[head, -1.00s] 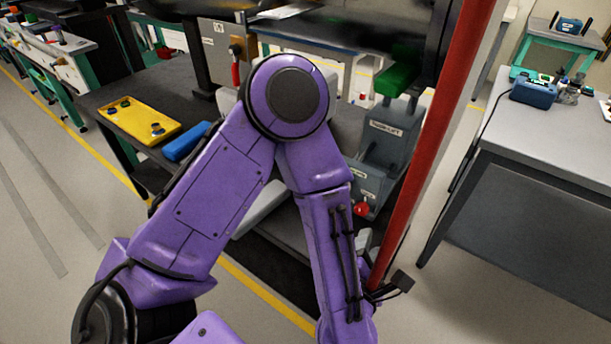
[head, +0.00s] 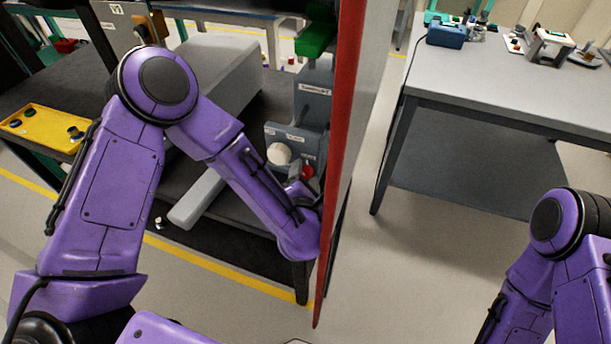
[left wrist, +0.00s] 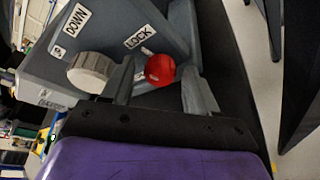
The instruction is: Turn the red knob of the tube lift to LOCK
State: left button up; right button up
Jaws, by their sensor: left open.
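The tube lift (head: 313,78) is a grey unit at the dark table's right end in the head view. Its red knob (head: 307,172) sits low on its front, right of a white knob (head: 279,153). In the left wrist view the red knob (left wrist: 159,69) shows beside the LOCK label (left wrist: 140,37), and the white knob (left wrist: 90,72) is to its left. My left gripper (left wrist: 158,66) is open, with its fingers either side of the red knob in this view; I cannot tell whether they touch it. My right arm shows at lower right, its gripper out of view.
A red-edged upright panel (head: 345,150) stands close to the right of the lift and my left forearm. A grey table (head: 480,85) stands beyond it. A yellow tray (head: 45,128) lies on the dark table at left. A green block (head: 316,38) sits above the lift.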

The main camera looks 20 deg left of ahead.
pick_arm(q)
jog(key=c, duration=1)
jog(key=shift+f+m+b, duration=0.1)
jog(key=shift+m+b, duration=0.2)
jog(key=shift+m, duration=0.2)
jog(key=shift+c, duration=0.2)
jog(key=o, duration=1)
jog(key=shift+o, duration=0.2)
jog(key=b+v, duration=0.1)
jog(key=v, duration=0.9)
jog(key=shift+s+d, duration=0.25)
jog(key=shift+s, duration=0.1)
jog(key=shift+w, duration=0.1)
